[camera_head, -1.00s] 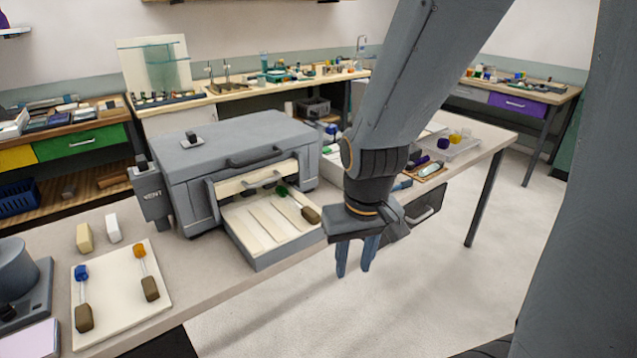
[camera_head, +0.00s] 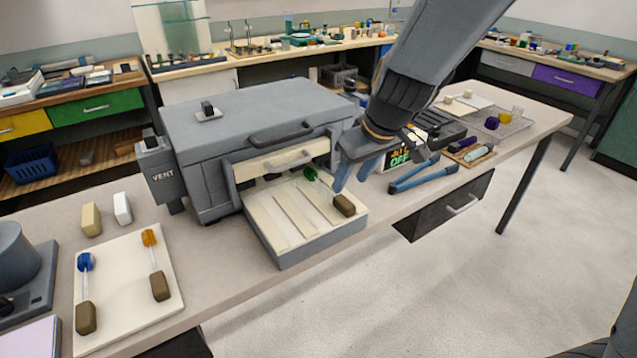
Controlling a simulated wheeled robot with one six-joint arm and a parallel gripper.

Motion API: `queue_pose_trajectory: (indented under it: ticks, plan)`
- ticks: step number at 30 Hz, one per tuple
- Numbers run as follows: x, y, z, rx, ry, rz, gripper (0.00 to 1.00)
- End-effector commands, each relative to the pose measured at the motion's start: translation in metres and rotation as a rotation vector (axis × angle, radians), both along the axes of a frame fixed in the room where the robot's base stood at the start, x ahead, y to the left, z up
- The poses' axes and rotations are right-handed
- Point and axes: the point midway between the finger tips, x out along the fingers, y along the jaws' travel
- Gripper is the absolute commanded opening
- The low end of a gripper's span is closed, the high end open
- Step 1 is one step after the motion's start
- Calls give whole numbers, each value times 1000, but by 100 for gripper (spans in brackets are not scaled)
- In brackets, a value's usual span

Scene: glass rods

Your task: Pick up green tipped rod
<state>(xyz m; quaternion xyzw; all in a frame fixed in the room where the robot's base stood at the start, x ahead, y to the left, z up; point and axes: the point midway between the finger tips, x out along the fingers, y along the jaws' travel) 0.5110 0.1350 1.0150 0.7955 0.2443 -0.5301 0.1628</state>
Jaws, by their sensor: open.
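The green tipped rod lies on the right side of the pulled-out tray (camera_head: 274,231) of the grey oven-like box. Its green tip (camera_head: 310,174) points back towards the box opening, and its brown handle (camera_head: 344,204) is near the tray's front right corner. My gripper (camera_head: 353,182) is open and empty, fingers pointing down, just above and behind the brown handle. Its left finger overlaps the view near the rod's shaft. I cannot tell whether it touches the rod.
The grey box (camera_head: 250,135) stands behind the tray, with its front opening raised. A cream board (camera_head: 127,290) at the left holds a blue tipped rod (camera_head: 85,290) and an orange tipped rod (camera_head: 153,265). Blue tongs (camera_head: 424,178) and a lit sign (camera_head: 400,157) are right of my gripper.

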Motion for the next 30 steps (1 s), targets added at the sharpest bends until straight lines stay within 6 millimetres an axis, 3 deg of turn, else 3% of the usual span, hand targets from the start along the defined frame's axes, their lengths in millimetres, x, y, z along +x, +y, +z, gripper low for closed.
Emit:
queue_pose_trajectory:
  ticks: [18, 29, 30]
  plan:
    - [19, 20, -58, -1, 4, -1, 44]
    - [21, 22, -64, -2, 1, -1, 44]
    - [21, 22, -64, -2, 1, -1, 37]
